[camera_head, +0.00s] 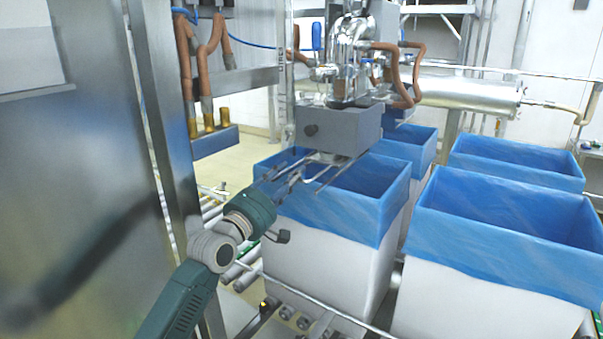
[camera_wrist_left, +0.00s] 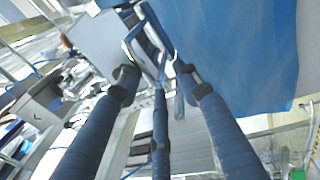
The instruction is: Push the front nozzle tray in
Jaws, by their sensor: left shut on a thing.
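The front nozzle tray is a thin metal rod frame (camera_head: 322,178) under the grey nozzle block (camera_head: 340,132), sticking out over the near box. My left gripper (camera_head: 294,172) reaches its outer end from the left. In the left wrist view, the bent metal rods of the tray (camera_wrist_left: 134,42) lie between and just beyond the blue-grey fingers of my left gripper (camera_wrist_left: 155,75). The fingers are closed on the tray's rod; the exact contact is partly hidden. My right gripper is not in view.
The white box with a blue liner (camera_head: 385,213) stands right below the tray and gripper. A second lined box (camera_head: 480,225) stands to its right, with more behind. A steel post (camera_head: 160,130) rises left of my arm. Brown hoses (camera_head: 412,75) hang by the nozzle.

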